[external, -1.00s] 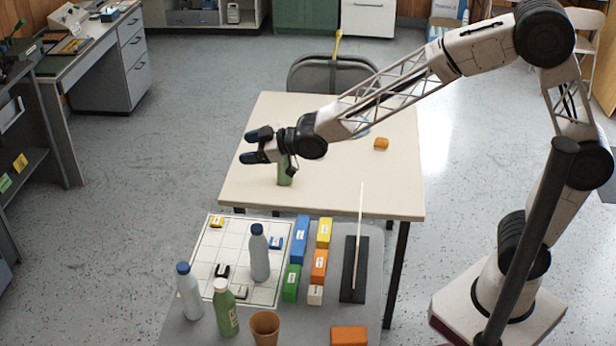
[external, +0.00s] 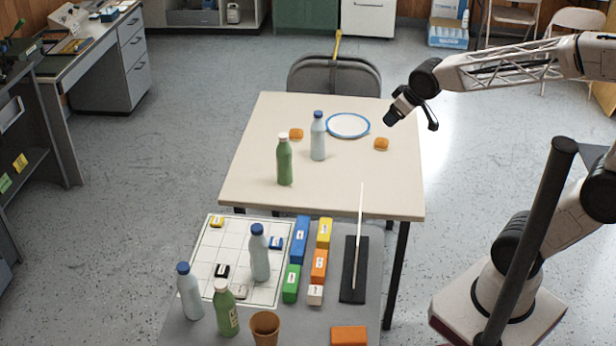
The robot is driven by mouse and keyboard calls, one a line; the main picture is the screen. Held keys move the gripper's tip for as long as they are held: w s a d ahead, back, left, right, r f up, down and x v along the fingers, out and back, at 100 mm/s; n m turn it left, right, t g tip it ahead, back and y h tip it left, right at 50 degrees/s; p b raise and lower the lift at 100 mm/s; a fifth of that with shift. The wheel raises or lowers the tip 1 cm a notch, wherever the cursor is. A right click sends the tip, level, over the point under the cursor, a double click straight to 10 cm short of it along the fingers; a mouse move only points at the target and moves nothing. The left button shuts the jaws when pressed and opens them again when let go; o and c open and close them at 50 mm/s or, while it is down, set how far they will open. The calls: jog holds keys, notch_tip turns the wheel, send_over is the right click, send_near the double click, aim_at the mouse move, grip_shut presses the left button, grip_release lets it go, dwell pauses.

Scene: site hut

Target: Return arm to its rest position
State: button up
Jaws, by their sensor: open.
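My gripper (external: 410,120) is open and empty. It hangs in the air above the right side of the cream table, with its fingers pointing down and apart. My arm reaches in from the right edge of the external view. A green bottle with a white cap (external: 284,162) stands upright on the cream table (external: 245,185), well to the left of my gripper. A pale blue bottle with a dark blue cap (external: 318,138) stands upright behind it.
A chair (external: 335,77) stands behind.

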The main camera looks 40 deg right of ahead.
jog(key=s+d+f+m+g, duration=0.1)
jog(key=s+d, duration=0.3)
jog(key=s, duration=0.4)
jog(key=s+d+m+g, duration=0.2)
jog(key=s+d, duration=0.3)
jog(key=s, duration=0.3)
jog(key=shift+s+d+f+g+h, duration=0.15)
jog(key=shift+s+f+g+h, duration=0.1)
jog(key=shift+f+g+h, duration=0.15)
